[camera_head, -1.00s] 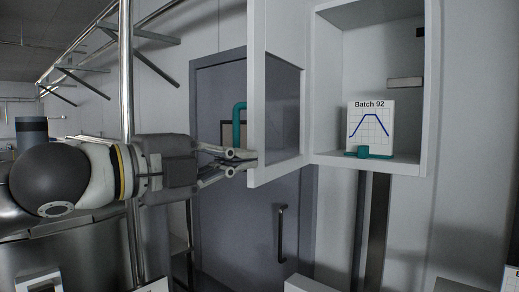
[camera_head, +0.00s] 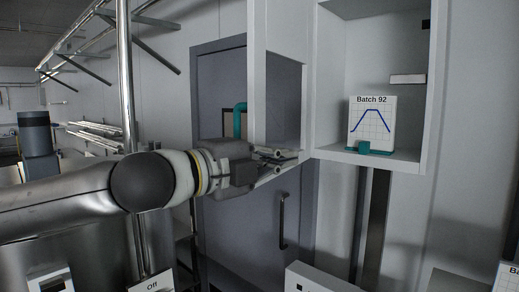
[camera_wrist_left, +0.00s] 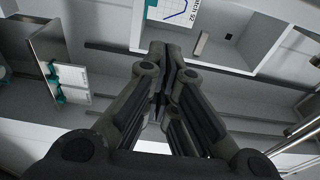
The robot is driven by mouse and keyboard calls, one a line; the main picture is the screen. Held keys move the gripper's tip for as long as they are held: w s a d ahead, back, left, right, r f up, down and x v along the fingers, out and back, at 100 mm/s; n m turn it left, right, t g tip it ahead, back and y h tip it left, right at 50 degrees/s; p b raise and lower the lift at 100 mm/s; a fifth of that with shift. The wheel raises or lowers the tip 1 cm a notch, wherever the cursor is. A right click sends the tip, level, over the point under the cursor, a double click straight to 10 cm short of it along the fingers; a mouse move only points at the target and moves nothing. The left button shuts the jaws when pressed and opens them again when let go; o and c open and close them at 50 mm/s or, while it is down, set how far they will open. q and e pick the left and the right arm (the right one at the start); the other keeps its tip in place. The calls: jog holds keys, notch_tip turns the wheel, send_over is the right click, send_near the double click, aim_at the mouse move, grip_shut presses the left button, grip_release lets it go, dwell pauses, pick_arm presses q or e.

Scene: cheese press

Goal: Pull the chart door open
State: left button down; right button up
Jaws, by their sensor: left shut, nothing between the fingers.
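The chart door (camera_head: 257,70) is a white frame with a see-through pane, standing swung out from the left side of the white wall cabinet (camera_head: 433,100). A teal handle (camera_head: 240,120) shows at its left edge. Inside the cabinet, a "Batch 92" chart card (camera_head: 372,125) stands in a teal holder; part of it also shows in the left wrist view (camera_wrist_left: 172,10). My left gripper (camera_head: 295,156) is shut and empty, overlapping the door's lower rail in the head view; I cannot tell whether they touch. Its closed fingers show in the left wrist view (camera_wrist_left: 165,50). My right gripper is not in view.
A grey door (camera_head: 225,80) with a dark bar handle (camera_head: 282,220) is behind the chart door. A vertical steel pole (camera_head: 125,70) stands at the left. A white box (camera_head: 325,278) is below the cabinet.

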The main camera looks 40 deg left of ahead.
pick_arm(q)
jog(key=shift+a+p, duration=0.3)
jog(key=shift+a, duration=0.7)
jog(key=a+b, duration=0.2)
jog(key=shift+s+b, duration=0.1)
jog(key=shift+b, duration=0.2)
